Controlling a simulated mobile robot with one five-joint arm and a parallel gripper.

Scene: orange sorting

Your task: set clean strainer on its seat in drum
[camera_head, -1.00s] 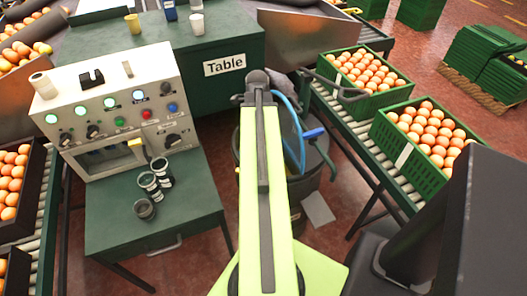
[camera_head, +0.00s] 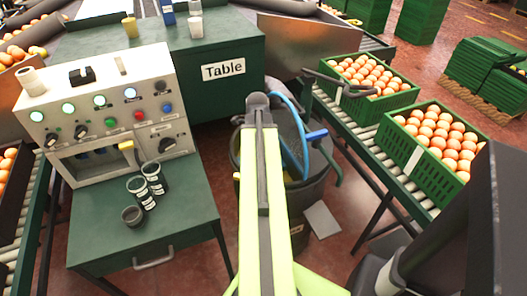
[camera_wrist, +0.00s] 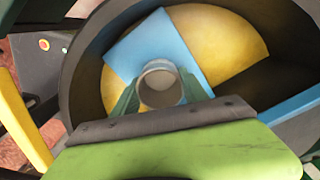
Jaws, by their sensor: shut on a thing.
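In the wrist view, my gripper (camera_wrist: 160,98) is shut on a small grey, ring-like strainer (camera_wrist: 160,84), with a green finger on either side. It is held over the open drum (camera_wrist: 82,75), whose inside shows a yellow round surface and blue flat parts. The gap between strainer and drum floor cannot be judged, and I cannot make out the seat. In the head view, the dark drum (camera_head: 322,182) stands behind and right of my arm, which hides part of it and my gripper. A blue hose arches at the drum's top.
The green table (camera_head: 235,45) stands behind. On the right, a roller conveyor (camera_head: 372,133) carries orange-filled crates (camera_head: 443,137).

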